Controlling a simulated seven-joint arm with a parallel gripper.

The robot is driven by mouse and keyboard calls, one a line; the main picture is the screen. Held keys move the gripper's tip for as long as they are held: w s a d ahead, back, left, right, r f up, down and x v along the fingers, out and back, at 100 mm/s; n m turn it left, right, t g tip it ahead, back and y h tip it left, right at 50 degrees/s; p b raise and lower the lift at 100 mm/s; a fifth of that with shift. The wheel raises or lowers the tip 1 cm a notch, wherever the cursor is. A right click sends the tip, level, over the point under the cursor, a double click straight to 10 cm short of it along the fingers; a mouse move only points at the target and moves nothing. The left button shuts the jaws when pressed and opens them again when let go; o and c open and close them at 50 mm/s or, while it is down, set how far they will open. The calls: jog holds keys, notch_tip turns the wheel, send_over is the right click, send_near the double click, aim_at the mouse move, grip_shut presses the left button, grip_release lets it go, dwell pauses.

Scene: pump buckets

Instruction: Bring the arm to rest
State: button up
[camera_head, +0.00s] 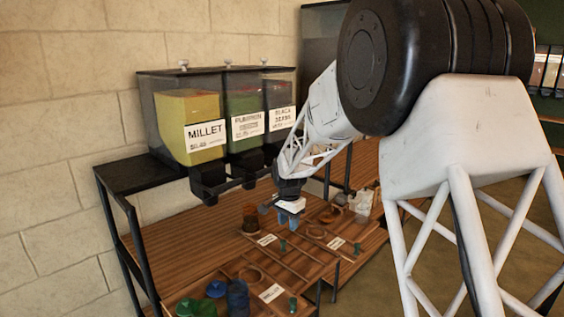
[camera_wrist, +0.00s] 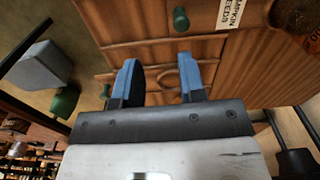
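My gripper (camera_head: 288,221) hangs over the wooden tray bench, below and right of the seed dispensers. In the wrist view my gripper (camera_wrist: 159,75) has its two blue fingers well apart, with nothing between them. Past the fingers lies wood with a round recess (camera_wrist: 168,78). The arm bends down from the upper right of the head view, and part of it hides the bench's right side.
The dispensers hold millet (camera_head: 188,110), pumpkin seeds (camera_head: 243,103) and black seeds (camera_head: 279,95). A pale container (camera_head: 362,203) is behind right.

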jog(key=s+d+r+n, duration=0.1)
jog(key=s+d+r, duration=0.35)
jog(key=s, duration=0.35)
jog(key=s+d+r+n+t, duration=0.1)
jog(key=s+d+r+n, duration=0.15)
jog(key=s+r, duration=0.45)
jog(key=s+d+r+n, duration=0.1)
jog(key=s+d+r, duration=0.25)
jog(key=s, duration=0.65)
jog(key=s+d+f+n, duration=0.1)
jog(key=s+d+n, duration=0.1)
jog(key=s, duration=1)
jog(key=s+d+f+n+t, duration=0.1)
jog(key=s+d, duration=0.2)
jog(key=s, duration=0.9)
jog(key=shift+s+d+f+n, duration=0.15)
jog(key=shift+s+d+n, duration=0.1)
jog(key=shift+n, duration=0.1)
